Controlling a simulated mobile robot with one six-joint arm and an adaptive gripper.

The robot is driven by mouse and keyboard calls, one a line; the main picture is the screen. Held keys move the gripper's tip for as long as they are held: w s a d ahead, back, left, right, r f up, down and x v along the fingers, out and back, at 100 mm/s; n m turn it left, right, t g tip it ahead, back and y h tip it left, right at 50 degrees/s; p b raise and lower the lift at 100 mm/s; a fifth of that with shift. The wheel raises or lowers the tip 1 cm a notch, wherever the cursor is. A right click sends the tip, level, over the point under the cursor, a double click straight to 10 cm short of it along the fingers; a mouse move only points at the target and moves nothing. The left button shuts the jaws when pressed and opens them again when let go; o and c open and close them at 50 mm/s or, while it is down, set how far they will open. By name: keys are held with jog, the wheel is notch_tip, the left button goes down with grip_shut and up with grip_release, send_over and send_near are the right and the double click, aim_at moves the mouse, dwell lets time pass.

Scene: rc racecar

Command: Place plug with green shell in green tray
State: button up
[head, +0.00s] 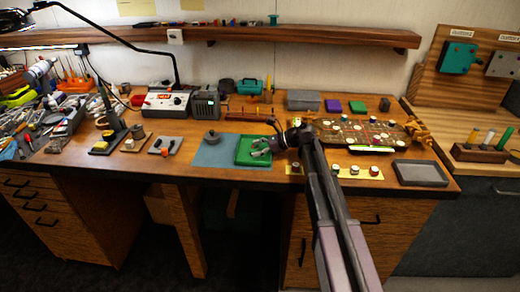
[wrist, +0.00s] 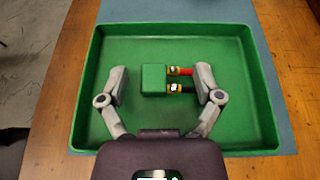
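The green tray (head: 242,152) lies on the workbench, partly on a blue mat; it also fills most of the wrist view (wrist: 90,75). The plug with green shell (wrist: 154,80) lies on the tray floor, with red and black ends pointing right. My gripper (wrist: 160,87) is over the tray with its fingers spread wide. One finger is left of the plug and the other right of it, with a gap at the left and a smaller one at the right. In the head view my gripper (head: 268,141) is above the tray, and the plug is too small to make out there.
A yellow strip with several small knobs (head: 349,172) and a grey tray (head: 420,173) are to the right. The bench's front edge is close to the green tray.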

jog(key=shift+r, duration=0.1)
jog(key=shift+r, duration=0.15)
jog(key=p+v, duration=0.5)
jog(key=v, duration=0.7)
dwell(0.6)
